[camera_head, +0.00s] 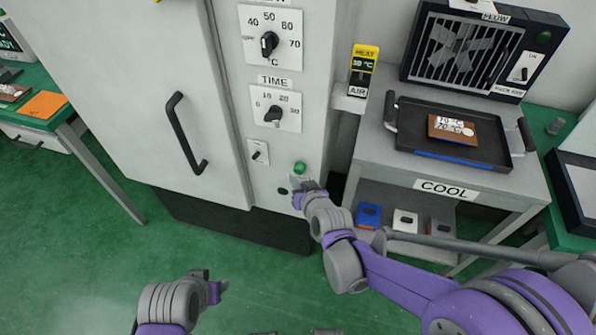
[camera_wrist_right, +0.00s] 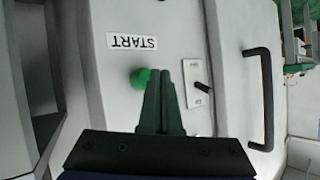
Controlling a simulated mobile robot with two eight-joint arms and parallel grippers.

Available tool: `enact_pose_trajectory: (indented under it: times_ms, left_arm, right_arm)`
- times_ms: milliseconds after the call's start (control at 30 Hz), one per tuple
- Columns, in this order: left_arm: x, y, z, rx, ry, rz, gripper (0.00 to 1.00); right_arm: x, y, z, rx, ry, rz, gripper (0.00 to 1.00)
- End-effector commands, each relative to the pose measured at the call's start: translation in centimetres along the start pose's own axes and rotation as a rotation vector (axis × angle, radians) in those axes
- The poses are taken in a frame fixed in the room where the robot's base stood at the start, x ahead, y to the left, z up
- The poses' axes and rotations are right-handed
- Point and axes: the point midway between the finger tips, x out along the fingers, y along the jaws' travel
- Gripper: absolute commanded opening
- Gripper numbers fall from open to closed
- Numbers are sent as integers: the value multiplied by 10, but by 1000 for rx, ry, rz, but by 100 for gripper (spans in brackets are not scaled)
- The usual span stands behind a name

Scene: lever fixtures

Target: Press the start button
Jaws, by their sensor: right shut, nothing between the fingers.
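The green start button (camera_head: 300,168) is on the front of the grey cabinet, low and right of its door. It also shows in the right wrist view (camera_wrist_right: 139,79), beside an upside-down START label (camera_wrist_right: 131,42). My right gripper (camera_head: 298,194) is at the panel just below the button in the head view. In its wrist view the shut, empty fingertips (camera_wrist_right: 160,73) overlap the button's edge. I cannot tell whether they touch it. My left gripper (camera_head: 219,287) is low in the head view, over the floor and away from the cabinet; its jaws are unclear.
A small toggle switch (camera_head: 257,152) is left of the button, with the TIME dial (camera_head: 273,113) above. The door handle (camera_head: 186,133) sticks out further left. A COOL table (camera_head: 452,186) with a dark tray (camera_head: 403,143) stands right. Open green floor lies in front.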

Motion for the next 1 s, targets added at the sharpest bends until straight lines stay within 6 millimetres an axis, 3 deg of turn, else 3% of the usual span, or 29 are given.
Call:
enact_pose_trajectory:
  times_ms: [267, 733, 1000]
  left_arm:
    - [0, 0, 0, 0, 0, 0, 50]
    - [-7, 0, -3, 0, 3, 0, 50]
    - [-7, 0, -3, 0, 3, 0, 50]
  right_arm:
    - [-3, -2, 2, 0, 0, -1, 0]
    - [-33, -24, 23, -1, -1, -2, 0]
    - [-35, -26, 26, 1, 0, 0, 0]
